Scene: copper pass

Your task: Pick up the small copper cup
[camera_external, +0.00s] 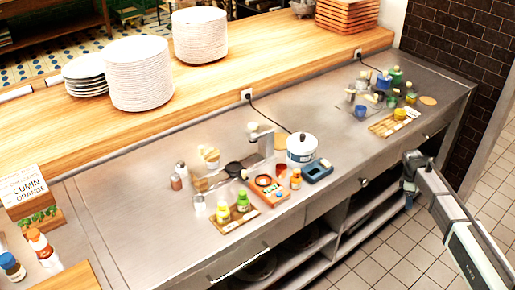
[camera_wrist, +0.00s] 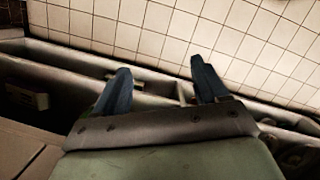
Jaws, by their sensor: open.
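I cannot pick out the small copper cup for certain; the objects on the steel counter (camera_external: 150,222) are too small in the external view. A small brownish container (camera_external: 176,182) stands at the left of the group, but I cannot tell whether it is a cup. My gripper (camera_wrist: 160,82) is open and empty in the wrist view, its two dark fingers spread over tiled floor and the edge of a cabinet. In the external view my gripper (camera_external: 409,196) hangs in front of the counter at the right, pointing down, apart from all the objects.
A white pot (camera_external: 301,150), a blue scale-like box (camera_external: 317,170), an orange device (camera_external: 269,190) and a tray with bottles (camera_external: 240,217) stand mid-counter. Several bottles and a blue cup (camera_external: 360,111) crowd the right end. Plate stacks (camera_external: 139,75) stand on the wooden ledge. The counter's front left is clear.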

